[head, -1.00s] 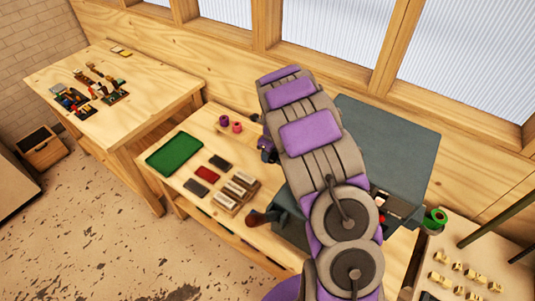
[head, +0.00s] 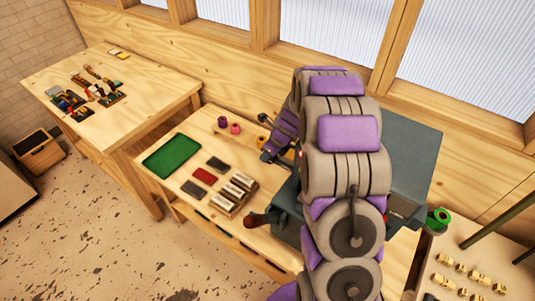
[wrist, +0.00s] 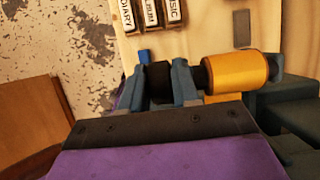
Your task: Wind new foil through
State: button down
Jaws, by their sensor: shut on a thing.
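In the wrist view my gripper (wrist: 162,75) is shut on a black cylindrical piece (wrist: 160,88) between its two blue-grey fingers. A gold foil roll (wrist: 235,73) lies just right of the fingers, in line with the black piece and seemingly joined to it by a dark shaft. A small orange-gold thing (head: 262,143), likely this roll, shows beside my arm in the head view. The dark grey foil machine (head: 412,160) stands on the bench, partly hidden by my arm. A purple roll (head: 222,122) and a pink roll (head: 235,128) stand at the bench's back.
A green tray (head: 171,155), dark and red blocks (head: 205,176) and a wooden rack of label blocks (head: 234,194) lie on the bench left of the machine. A green roll (head: 438,219) sits right of it. Another table (head: 150,100) stands at left.

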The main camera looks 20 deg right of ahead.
jog(key=c, duration=0.9)
grip_release()
jog(key=shift+d, duration=0.15)
jog(key=shift+p, duration=0.4)
jog(key=shift+w+g+h, duration=0.1)
jog(key=shift+g+h, duration=0.2)
jog(key=shift+g, duration=0.1)
jog(key=shift+w+g+h+p, duration=0.15)
jog(key=shift+g+h+p, duration=0.25)
jog(key=shift+g+p, duration=0.3)
jog(key=shift+a+f+g+h+p, duration=0.2)
jog(key=shift+a+g+h+p, duration=0.15)
jog(key=shift+g+h, duration=0.35)
notch_tip(320, 180, up, 17)
jog(key=b, duration=0.2)
jog(key=shift+w+a+r+n+t+y, duration=0.6)
jog(key=shift+w+a+r+t, duration=0.7)
jog(key=shift+w+r, duration=0.9)
jog(key=shift+w+a+r+n+t+y, duration=0.65)
jog(key=shift+w+a+r+t, duration=0.75)
jog(key=shift+w, duration=1.15)
jog(key=shift+w+a+r+n+t+y, duration=0.45)
jog(key=shift+w+a+r+n+t, duration=0.4)
jog(key=shift+w+a+r, duration=1.1)
